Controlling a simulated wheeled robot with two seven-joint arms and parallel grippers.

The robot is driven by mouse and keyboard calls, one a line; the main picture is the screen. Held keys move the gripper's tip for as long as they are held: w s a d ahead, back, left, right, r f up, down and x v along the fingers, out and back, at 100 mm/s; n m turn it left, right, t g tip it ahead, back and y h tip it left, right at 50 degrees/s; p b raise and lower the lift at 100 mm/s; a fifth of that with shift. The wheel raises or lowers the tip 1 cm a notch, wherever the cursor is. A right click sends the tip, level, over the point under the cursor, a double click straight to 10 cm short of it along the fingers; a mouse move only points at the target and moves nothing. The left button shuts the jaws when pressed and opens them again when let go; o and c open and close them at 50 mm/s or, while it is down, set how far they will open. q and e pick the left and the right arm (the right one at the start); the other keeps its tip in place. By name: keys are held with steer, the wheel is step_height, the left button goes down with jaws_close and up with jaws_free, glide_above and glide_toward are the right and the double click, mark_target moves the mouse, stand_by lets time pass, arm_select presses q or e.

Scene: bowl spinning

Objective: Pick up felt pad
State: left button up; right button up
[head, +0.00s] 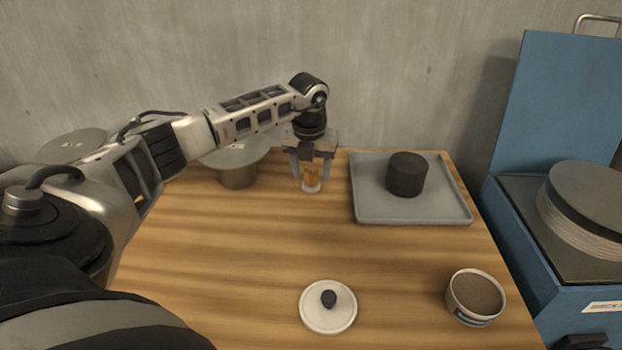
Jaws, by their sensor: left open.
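A small piece with an orange-brown upper part and a pale round base, which looks like the felt pad (311,186), stands upright on the wooden table near its back edge. My left gripper (311,172) points down over it from above. Its jaws are open, with one finger on each side of the upper part. I cannot tell whether either finger touches it. The top of the piece is hidden by the gripper. My right gripper is not in view.
A grey tray (440,213) with a dark cylinder (407,175) lies to the right. A round-topped metal stand (238,176) is left of the gripper. In front are a white disc with a black knob (328,307) and a brown-filled tin (475,299). Blue equipment (565,95) stands right of the table.

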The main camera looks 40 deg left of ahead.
arm_select(q)
steer(key=shift+f, duration=0.3)
steer(key=c, duration=1)
steer(key=shift+c, duration=0.2)
steer(key=shift+r, duration=0.2)
